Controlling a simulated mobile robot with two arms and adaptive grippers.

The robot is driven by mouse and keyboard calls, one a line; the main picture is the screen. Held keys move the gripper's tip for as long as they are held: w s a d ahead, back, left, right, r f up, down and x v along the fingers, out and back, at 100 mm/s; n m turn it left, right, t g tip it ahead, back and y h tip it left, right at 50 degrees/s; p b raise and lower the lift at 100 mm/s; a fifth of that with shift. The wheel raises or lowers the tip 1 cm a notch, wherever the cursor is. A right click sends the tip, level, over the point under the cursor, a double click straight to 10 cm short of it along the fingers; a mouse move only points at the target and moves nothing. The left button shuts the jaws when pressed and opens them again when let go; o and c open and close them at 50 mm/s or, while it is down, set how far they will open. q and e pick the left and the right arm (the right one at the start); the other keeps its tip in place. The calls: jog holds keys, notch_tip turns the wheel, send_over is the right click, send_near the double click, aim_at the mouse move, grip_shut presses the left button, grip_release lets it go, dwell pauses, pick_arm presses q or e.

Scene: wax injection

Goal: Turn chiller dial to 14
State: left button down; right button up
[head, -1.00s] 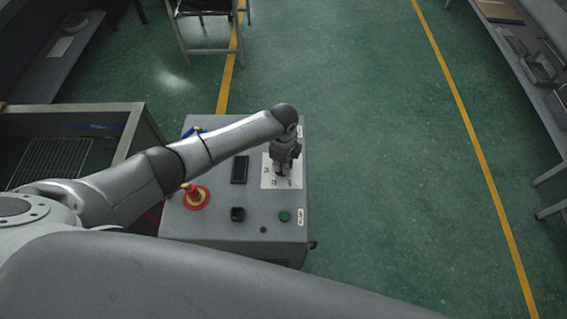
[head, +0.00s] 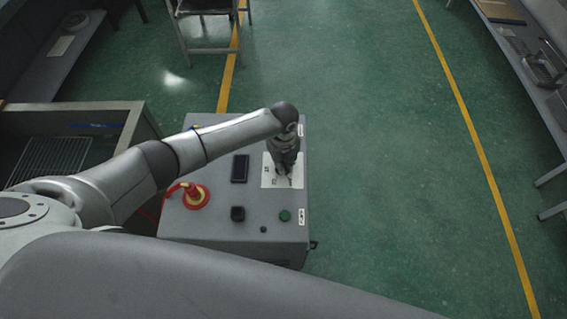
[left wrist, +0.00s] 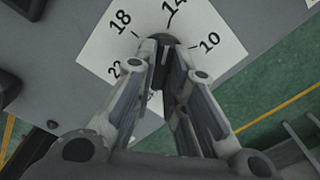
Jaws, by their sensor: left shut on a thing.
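The grey chiller unit (head: 225,222) stands below me, with a white dial card (head: 268,180) on its top. In the left wrist view the card (left wrist: 98,45) shows the numbers 22, 18, 14 and 10 with tick marks. The dark chiller dial (left wrist: 158,39) sits at the card's centre, mostly hidden by the fingers. My left gripper (head: 283,177) points down over the card; it also shows in the left wrist view (left wrist: 165,72), shut on the dial. The dial's pointer is hidden, so I cannot tell its setting. My right gripper is not in view.
An open grey cabinet (head: 135,135) stands at left. Green floor is clear at right.

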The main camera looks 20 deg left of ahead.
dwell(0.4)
pick_arm(q)
jog(key=c, duration=1.5)
grip_release()
jog(key=shift+r, duration=0.15)
notch_tip(320, 180, up, 12)
jog(key=shift+f, duration=0.1)
